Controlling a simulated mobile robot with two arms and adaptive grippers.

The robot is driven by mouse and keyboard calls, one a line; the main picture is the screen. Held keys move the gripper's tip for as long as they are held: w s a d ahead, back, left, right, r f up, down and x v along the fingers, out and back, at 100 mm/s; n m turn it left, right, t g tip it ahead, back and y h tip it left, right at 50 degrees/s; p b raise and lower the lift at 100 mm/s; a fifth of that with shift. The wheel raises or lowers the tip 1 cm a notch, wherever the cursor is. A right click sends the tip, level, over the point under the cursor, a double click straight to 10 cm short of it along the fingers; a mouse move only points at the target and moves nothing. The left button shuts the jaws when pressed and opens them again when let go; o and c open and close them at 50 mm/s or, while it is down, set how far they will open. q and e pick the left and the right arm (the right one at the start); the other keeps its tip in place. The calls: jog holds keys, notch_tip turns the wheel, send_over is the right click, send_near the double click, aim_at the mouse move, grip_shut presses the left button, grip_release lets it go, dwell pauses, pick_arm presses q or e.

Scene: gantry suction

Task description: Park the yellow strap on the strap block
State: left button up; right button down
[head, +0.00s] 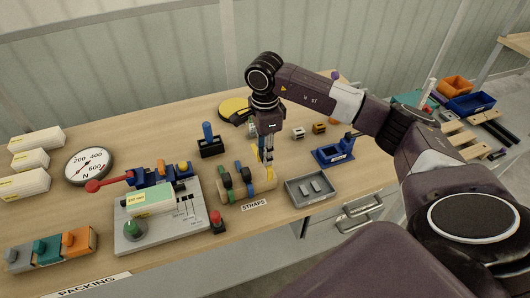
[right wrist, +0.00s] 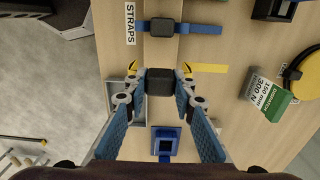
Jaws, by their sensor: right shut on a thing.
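The yellow strap (head: 256,154) has a dark buckle-like body (right wrist: 160,82) with yellow band ends on both sides (right wrist: 209,68). My right gripper (head: 267,158) points down at the right end of the wooden strap block (head: 263,186). It is shut on the dark body of the yellow strap, with one finger on each side. In the right wrist view the strap lies in line with the end of the block (right wrist: 160,50); I cannot tell whether they touch. A blue strap (right wrist: 205,27) and a green strap (head: 225,181) sit on the block. My left gripper is not in view.
A STRAPS label (head: 255,205) lies before the block. A grey tray (head: 291,197) and a blue fixture (head: 331,157) stand to the right. A red button (head: 217,220) and a control panel (head: 142,235) are left. A black holder (head: 210,149) stands behind.

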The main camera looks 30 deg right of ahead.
aim_at(265, 173)
jog(key=shift+b, duration=0.35)
dwell(0.7)
jog(key=shift+f+b, duration=2.55)
jog(key=shift+f, duration=0.55)
jog(key=c, duration=1.5)
grip_release()
jog(key=shift+c, duration=0.2)
notch_tip(265, 173, up, 12)
jog(key=shift+r, duration=0.1)
jog(key=shift+s, duration=0.1)
